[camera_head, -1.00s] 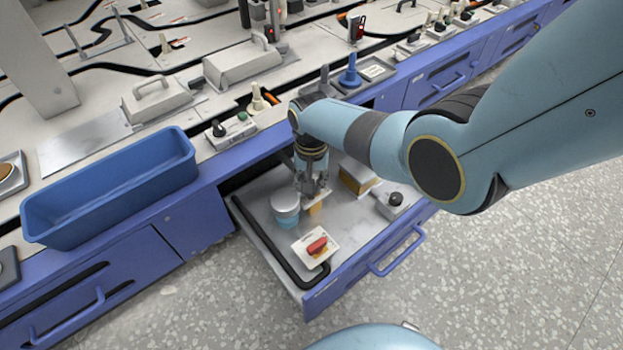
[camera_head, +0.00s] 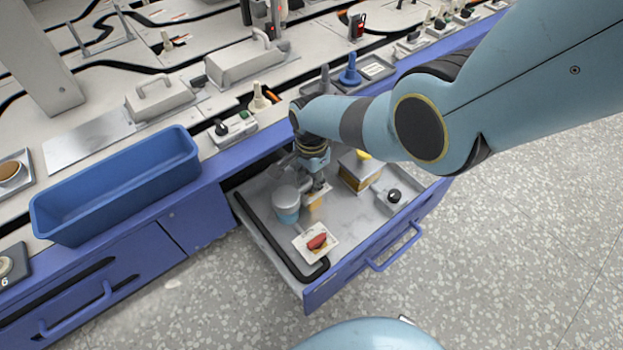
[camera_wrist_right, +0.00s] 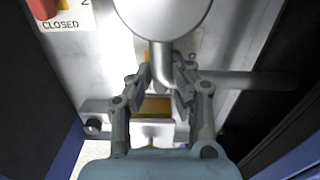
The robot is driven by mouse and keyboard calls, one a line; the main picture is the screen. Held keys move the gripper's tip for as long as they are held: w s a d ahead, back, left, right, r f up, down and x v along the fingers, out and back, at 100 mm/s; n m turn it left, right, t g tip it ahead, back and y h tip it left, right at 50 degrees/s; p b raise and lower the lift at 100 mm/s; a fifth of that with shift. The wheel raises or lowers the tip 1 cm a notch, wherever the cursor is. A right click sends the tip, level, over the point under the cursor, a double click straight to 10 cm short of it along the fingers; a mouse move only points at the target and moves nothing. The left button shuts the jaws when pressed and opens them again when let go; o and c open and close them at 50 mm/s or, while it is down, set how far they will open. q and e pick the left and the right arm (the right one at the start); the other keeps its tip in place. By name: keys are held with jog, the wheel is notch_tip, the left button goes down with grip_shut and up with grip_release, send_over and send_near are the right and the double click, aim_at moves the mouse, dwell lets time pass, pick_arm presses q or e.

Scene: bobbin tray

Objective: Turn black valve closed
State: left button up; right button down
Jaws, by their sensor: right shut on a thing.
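My right gripper (camera_head: 316,194) reaches down into the open drawer, beside a grey-topped, blue-based cylinder. My left gripper is out of view.
The cylinder (camera_head: 286,203) stands just left of the gripper. A yellow-sided box (camera_head: 358,172) and a black knob (camera_head: 394,196) on a grey base lie to its right. A black bar (camera_head: 262,240) edges the drawer's left. A blue bin (camera_head: 115,190) stands on the bench.

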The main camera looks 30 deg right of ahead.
jog(key=shift+m, duration=0.4)
jog(key=c, duration=1.3)
grip_release()
jog(key=shift+r, duration=0.75)
notch_tip(320, 180, up, 10)
jog(key=shift+r, duration=0.25)
jog(key=shift+s, duration=0.1)
